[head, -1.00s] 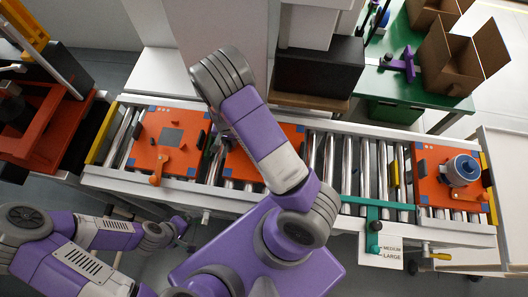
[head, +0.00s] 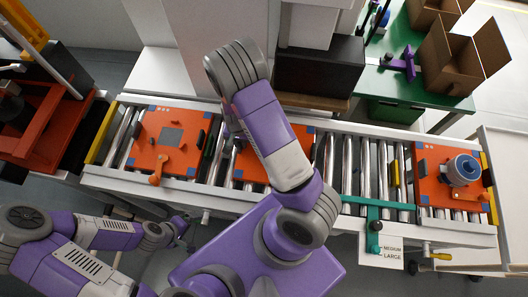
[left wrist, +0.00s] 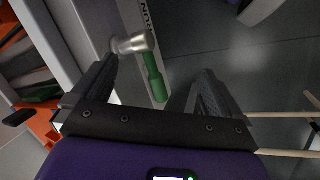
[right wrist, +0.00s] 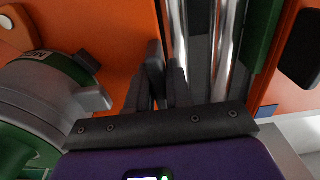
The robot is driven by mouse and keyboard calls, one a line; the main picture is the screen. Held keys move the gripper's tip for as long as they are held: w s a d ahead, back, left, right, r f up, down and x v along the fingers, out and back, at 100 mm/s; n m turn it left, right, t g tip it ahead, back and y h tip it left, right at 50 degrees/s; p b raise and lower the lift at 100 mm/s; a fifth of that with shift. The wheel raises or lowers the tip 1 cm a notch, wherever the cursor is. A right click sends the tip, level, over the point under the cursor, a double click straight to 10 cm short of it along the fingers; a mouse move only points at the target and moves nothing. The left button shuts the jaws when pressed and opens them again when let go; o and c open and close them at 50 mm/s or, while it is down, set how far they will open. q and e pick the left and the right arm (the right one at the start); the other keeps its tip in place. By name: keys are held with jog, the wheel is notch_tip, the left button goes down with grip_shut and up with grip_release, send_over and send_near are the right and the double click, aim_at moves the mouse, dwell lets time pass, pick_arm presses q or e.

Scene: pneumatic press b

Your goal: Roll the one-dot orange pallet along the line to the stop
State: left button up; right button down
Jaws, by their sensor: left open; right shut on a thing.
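Three orange pallets sit on the roller line. The middle pallet (head: 250,164) is largely hidden under my right arm in the head view; its dots are not visible. My right gripper (right wrist: 160,75) is shut on the dark upright tab (right wrist: 154,55) at this pallet's edge. My left gripper (left wrist: 160,85) is open and empty, beside a green-handled lever (left wrist: 154,78) on the line's side. A teal bar (head: 370,203) crosses the line's front edge, with a medium/large sign.
The left pallet (head: 145,150) has an orange knob and small light dots. The right pallet (head: 430,190) carries a blue-and-white round part (head: 461,170) near the yellow end piece (head: 490,195). Bare rollers (head: 365,165) lie between the middle and right pallets.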

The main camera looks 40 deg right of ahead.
jog(key=shift+s+d+b, duration=0.3)
jog(key=shift+s+d, duration=1.4)
jog(key=shift+s, duration=0.2)
jog(key=shift+s+d+b, duration=0.3)
jog(key=shift+s+d, duration=1.35)
jog(key=shift+s, duration=0.25)
jog(key=shift+s+d, duration=0.1)
jog(key=shift+s+d+b, duration=0.55)
jog(key=shift+s+d, duration=1.1)
jog(key=shift+s, duration=0.25)
jog(key=shift+s+d+b, duration=0.55)
jog(key=shift+s+d, duration=1.1)
jog(key=shift+s, duration=0.2)
jog(key=shift+s+d+b, duration=0.45)
jog(key=shift+s+d, duration=0.5)
jog(key=shift+s, duration=0.2)
jog(key=shift+s+d, duration=0.2)
jog(key=shift+s, duration=0.2)
jog(key=shift+f, duration=0.1)
